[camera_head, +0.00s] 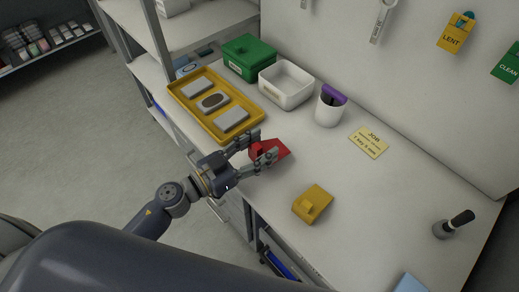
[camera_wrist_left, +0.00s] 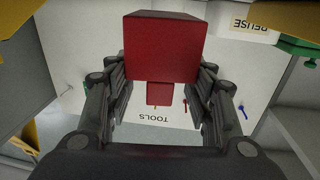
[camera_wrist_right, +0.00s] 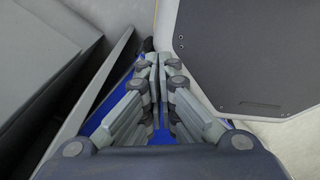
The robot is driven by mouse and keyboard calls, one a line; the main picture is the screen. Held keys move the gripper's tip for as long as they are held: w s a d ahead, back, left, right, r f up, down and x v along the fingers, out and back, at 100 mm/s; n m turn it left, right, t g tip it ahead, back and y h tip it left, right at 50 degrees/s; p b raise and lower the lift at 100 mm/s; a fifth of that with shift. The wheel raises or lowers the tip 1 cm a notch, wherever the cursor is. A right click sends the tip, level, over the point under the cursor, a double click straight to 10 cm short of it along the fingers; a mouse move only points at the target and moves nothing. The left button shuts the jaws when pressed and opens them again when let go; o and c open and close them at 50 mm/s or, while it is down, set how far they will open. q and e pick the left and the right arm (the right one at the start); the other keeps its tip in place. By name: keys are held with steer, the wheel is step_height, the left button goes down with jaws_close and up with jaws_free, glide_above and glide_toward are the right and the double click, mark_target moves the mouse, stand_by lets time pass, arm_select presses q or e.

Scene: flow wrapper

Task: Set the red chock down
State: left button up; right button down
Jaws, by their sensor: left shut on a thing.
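The red chock (camera_head: 280,148) is between the fingers of my left gripper (camera_head: 262,146), near the front edge of the white counter, in the head view. In the left wrist view the red chock (camera_wrist_left: 162,45) fills the space between both fingers of my left gripper (camera_wrist_left: 163,76). The gripper is shut on it. I cannot tell whether its underside touches the counter. My right gripper (camera_wrist_right: 158,62) shows only in the right wrist view, with its fingers together and nothing seen between them.
A yellow chock (camera_head: 313,204) lies on the counter (camera_head: 350,235) right of the red one. A yellow tray (camera_head: 213,126) with grey pieces lies to the left. Behind are a green box (camera_head: 248,57), a white bin (camera_head: 287,84) and a white cup (camera_head: 329,110). Counter between red and yellow chocks is bare.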

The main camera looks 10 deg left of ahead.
arm_select(q)
steer(key=s+r+b, duration=0.2)
steer(key=s+b, duration=0.1)
steer(key=s, duration=1.3)
steer(key=shift+d+r, duration=0.25)
steer(key=shift+d, duration=0.15)
steer(key=w+a+r+n+t+y, duration=0.1)
steer(key=w+a+n+t+y, duration=0.3)
steer(key=w+a+n+y, duration=0.3)
steer(key=shift+w+a+r+n+y, duration=0.15)
steer(key=shift+a+r+n+y, duration=0.2)
steer(key=shift+a+y, duration=1.25)
steer(key=shift+d+y, duration=0.6)
steer(key=shift+d, duration=0.1)
